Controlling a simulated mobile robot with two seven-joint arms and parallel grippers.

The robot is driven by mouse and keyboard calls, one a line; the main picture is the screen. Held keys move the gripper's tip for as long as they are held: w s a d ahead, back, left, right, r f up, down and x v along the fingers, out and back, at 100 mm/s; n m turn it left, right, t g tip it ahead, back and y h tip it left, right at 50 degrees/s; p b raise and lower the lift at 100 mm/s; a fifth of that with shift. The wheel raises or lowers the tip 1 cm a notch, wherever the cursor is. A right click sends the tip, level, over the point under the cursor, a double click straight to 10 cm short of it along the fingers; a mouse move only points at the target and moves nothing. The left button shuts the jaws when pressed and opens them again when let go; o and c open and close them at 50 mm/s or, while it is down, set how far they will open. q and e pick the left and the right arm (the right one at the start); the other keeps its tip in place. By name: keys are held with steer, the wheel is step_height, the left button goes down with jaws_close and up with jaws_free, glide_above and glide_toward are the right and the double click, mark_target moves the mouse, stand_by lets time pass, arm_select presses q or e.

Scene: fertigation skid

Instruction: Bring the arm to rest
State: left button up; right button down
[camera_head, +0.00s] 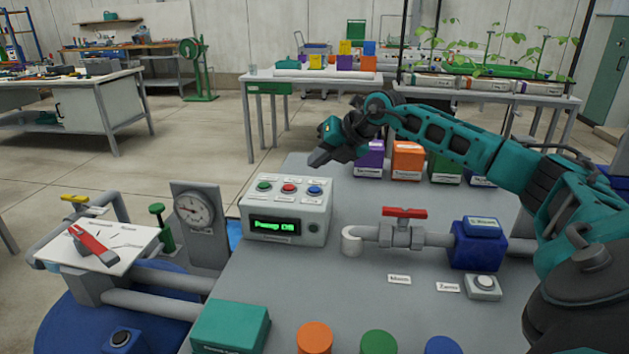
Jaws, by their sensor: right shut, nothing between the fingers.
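My right arm comes in from the right, over the grey skid table (300,300). My right gripper (318,158) is shut and empty, pointing left. In the picture it shows just above the back right of the control box. My left gripper is not in view.
A pipe with a red-handled valve (403,213) runs to a blue pump (477,243). Purple, orange (407,160) and green boxes stand behind. A round gauge (194,210) stands left. A teal box (230,327) and coloured caps line the front. The table's middle front is clear.

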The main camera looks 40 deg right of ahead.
steer(key=shift+r+p, duration=0.45)
steer(key=shift+r, duration=0.45)
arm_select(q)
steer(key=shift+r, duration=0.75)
arm_select(e)
steer(key=shift+f, duration=0.1)
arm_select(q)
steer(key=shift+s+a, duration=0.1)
